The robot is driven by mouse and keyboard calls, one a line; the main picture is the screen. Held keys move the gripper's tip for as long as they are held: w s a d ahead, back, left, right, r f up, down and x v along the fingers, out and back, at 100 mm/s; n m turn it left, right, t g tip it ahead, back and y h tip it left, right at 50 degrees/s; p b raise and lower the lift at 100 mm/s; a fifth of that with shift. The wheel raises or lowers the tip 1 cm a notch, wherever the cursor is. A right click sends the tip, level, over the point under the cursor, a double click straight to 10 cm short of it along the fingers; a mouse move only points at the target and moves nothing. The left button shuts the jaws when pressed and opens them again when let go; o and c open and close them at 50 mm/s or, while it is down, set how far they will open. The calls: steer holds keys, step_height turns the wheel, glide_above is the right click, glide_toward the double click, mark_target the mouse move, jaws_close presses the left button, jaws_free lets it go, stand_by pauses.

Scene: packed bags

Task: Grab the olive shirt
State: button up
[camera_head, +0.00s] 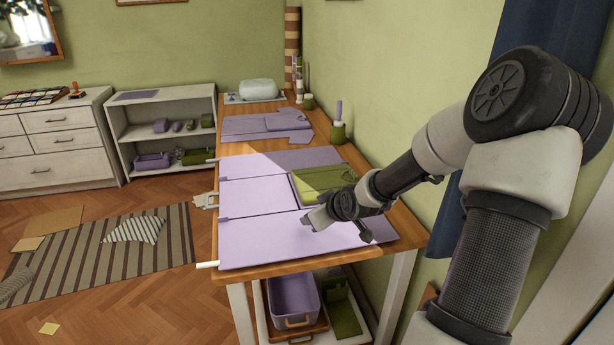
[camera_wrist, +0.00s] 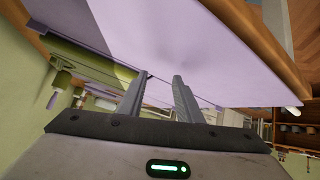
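In the wrist view an olive strip (camera_wrist: 88,60) at the left, beside the lilac surface, looks like the same piece. My gripper (camera_wrist: 163,77) is open, its two fingers apart with nothing between them.
Folded lilac clothes (camera_head: 262,126) lie farther back. A lilac bin (camera_head: 293,300) sits under the table.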

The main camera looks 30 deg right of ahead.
steer(key=d+m+t, duration=0.1)
steer(key=d, duration=0.2)
steer(key=d+r+m, duration=0.1)
steer(key=d, duration=0.2)
steer(key=d+t+h, duration=0.1)
steer(key=d, duration=0.3)
steer(key=shift+s+d+r+m+t, duration=0.1)
steer(key=shift+r+m+t, duration=0.2)
steer(key=shift+r+m, duration=0.1)
steer(key=s+d+r+m+t+h, duration=0.2)
steer(key=d+r+m+h, duration=0.15)
steer(key=d, duration=0.65)
steer(key=b, duration=0.2)
glide_toward(354, 172)
steer(key=shift+w+d+n+y, duration=0.45)
steer(key=shift+w+d, duration=0.2)
steer(key=shift+d, duration=0.1)
steer(key=x, duration=0.5)
steer(key=shift+w+a+f+b, duration=0.15)
steer(key=shift+a+f+b, duration=0.15)
steer(key=shift+a+b, duration=0.1)
steer(key=shift+w+d, duration=0.15)
steer(key=shift+w, duration=0.15)
steer(key=shift+c, duration=0.3)
jaws_close()
